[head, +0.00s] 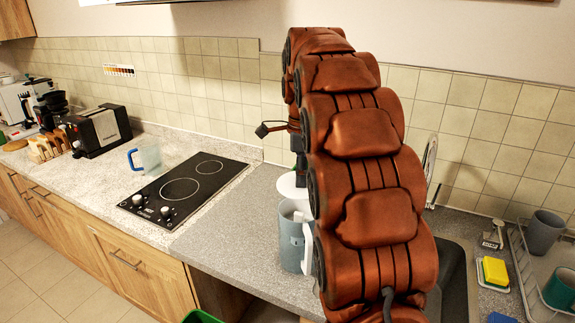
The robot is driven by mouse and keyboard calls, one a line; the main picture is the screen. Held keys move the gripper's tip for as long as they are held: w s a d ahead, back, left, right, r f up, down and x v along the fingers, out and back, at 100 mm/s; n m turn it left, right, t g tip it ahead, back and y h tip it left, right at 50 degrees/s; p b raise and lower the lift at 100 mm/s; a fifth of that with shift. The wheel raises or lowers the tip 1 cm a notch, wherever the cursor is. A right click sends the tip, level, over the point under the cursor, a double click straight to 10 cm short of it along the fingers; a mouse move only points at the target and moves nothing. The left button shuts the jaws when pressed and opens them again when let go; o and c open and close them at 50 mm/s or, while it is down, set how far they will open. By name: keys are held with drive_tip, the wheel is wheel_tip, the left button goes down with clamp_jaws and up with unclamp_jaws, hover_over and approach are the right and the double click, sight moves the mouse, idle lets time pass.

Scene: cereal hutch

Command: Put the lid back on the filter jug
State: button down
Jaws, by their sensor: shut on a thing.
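The filter jug (288,240) stands upright on the grey counter, left of my arm. It is grey-blue with a white handle, and its right side is partly covered by the arm. The round white lid (286,188) shows above and behind the jug's open top, apart from the rim in the picture. My gripper (299,172) is above the lid, pointing down, shut on it. The arm hides the fingertips' right side and the lid's right part, so the exact grip is hidden.
A cooktop (185,187) lies left of the jug. A clear jug with a blue handle (147,158) stands behind it. A toaster (98,130) is further left. The sink (455,280), yellow sponge (495,271) and dish rack (525,275) with mugs are at right.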

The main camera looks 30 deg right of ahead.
drive_tip(key=shift+a+f+b, duration=0.15)
drive_tip(key=shift+f+b, duration=0.2)
drive_tip(key=shift+f, duration=0.6)
drive_tip(key=shift+f+b, duration=0.9)
drive_tip(key=shift+f, duration=1.3)
drive_tip(key=shift+f+b, duration=0.15)
drive_tip(key=shift+b, duration=0.2)
idle(0.6)
drive_tip(key=c, duration=0.9)
unclamp_jaws()
drive_tip(key=shift+o, duration=0.2)
drive_tip(key=o, duration=0.4)
